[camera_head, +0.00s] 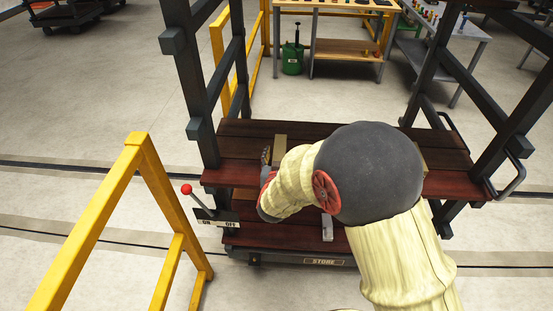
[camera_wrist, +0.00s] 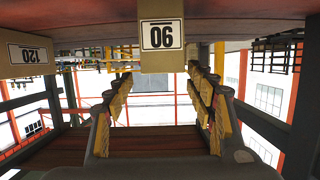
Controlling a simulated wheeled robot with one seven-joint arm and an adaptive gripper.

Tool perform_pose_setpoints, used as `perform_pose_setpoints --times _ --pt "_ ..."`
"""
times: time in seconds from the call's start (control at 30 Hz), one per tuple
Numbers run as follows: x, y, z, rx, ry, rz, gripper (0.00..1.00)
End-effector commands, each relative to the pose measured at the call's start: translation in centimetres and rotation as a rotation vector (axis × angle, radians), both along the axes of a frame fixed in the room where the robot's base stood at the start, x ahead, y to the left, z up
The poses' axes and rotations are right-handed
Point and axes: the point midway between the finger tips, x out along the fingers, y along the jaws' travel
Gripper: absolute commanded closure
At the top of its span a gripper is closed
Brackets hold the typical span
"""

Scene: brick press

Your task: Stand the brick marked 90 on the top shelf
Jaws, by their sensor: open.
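The brick marked 90 (camera_wrist: 162,58) is a tan block with a white label. In the wrist view it shows upside down at the top centre, seeming to stand on a dark red plank surface. My gripper (camera_wrist: 160,82) is open, its yellow-padded fingers spread to either side, with nothing between them. The brick is ahead of the fingertips, roughly centred on the gap and apart from them. In the head view my arm hides most of the gripper. The top shelf (camera_head: 235,147) of dark red planks shows there, partly covered by my arm.
A brick marked 120 (camera_wrist: 28,55) stands to the left of the 90 brick. A tan block (camera_head: 280,146) shows on the top shelf, its mark unreadable. Dark rack posts (camera_head: 195,90) flank the shelves. A red-knobbed lever (camera_head: 187,189) and yellow rail (camera_head: 137,150) are at left.

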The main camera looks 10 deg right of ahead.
Motion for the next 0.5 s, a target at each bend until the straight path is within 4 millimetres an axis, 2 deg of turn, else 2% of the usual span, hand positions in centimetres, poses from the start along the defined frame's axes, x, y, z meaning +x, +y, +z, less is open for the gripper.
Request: perform_pose_setpoints --times 0.3,0.5 --pt "3.7 -0.8 -1.8 0.001 0.0 0.0 0.45" --pt "5.2 -1.3 -2.0 0.001 0.001 0.001 0.45"
